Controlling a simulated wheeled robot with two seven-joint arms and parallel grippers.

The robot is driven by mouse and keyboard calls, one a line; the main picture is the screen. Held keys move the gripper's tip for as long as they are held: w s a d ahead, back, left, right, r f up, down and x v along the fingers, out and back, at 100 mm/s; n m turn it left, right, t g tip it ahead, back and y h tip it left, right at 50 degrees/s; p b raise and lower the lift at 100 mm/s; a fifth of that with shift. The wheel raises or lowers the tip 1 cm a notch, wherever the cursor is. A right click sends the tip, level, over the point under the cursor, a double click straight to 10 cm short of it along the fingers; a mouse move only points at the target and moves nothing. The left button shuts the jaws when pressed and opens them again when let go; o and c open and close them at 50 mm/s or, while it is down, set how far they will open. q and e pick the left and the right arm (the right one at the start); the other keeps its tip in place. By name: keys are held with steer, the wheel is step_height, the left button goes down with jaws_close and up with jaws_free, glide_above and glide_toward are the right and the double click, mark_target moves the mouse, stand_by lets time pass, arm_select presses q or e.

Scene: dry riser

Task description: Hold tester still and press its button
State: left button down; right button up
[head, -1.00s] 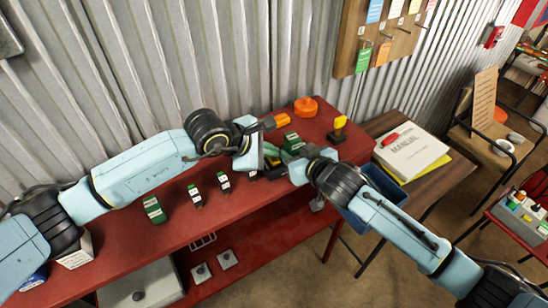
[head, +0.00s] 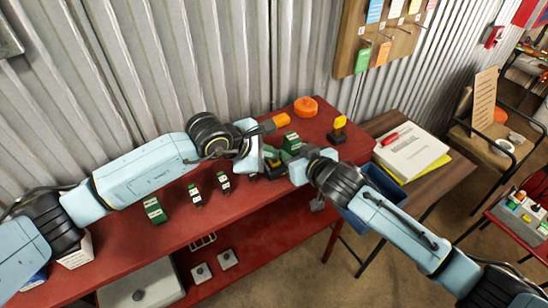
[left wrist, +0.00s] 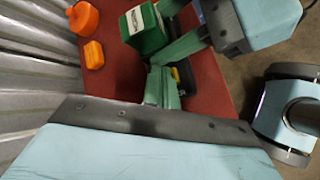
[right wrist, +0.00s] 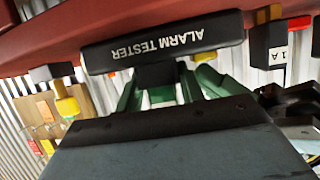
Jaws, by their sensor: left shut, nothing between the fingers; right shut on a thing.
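The tester (right wrist: 160,45) is a black bar lettered ALARM TESTER, upside down in the right wrist view. My right gripper (right wrist: 158,88) is shut on it. In the head view the tester (head: 275,174) is a small dark shape over the red bench, mostly covered by my grippers. My left gripper (head: 269,155) is shut and empty, right at the tester. In the left wrist view its green fingertips (left wrist: 162,85) are beside a yellow part (left wrist: 177,73), likely the button. I cannot tell whether they touch it. My right gripper's finger (left wrist: 183,47) lies just beyond.
A green and white box (head: 291,141) stands close behind the grippers. An orange round item (head: 305,106) and a yellow-topped item (head: 338,128) are farther back on the red bench (head: 120,240). Several small boxes stand left. A blue bin (head: 375,205) hangs at the right end.

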mark_target(270, 164)
arm_select(q)
steer(key=shift+f, duration=0.2)
stand_by(0.3)
steer(key=shift+r, duration=0.95)
steer(key=shift+r, duration=2.55)
arm_select(e)
steer(key=o, duration=1.2)
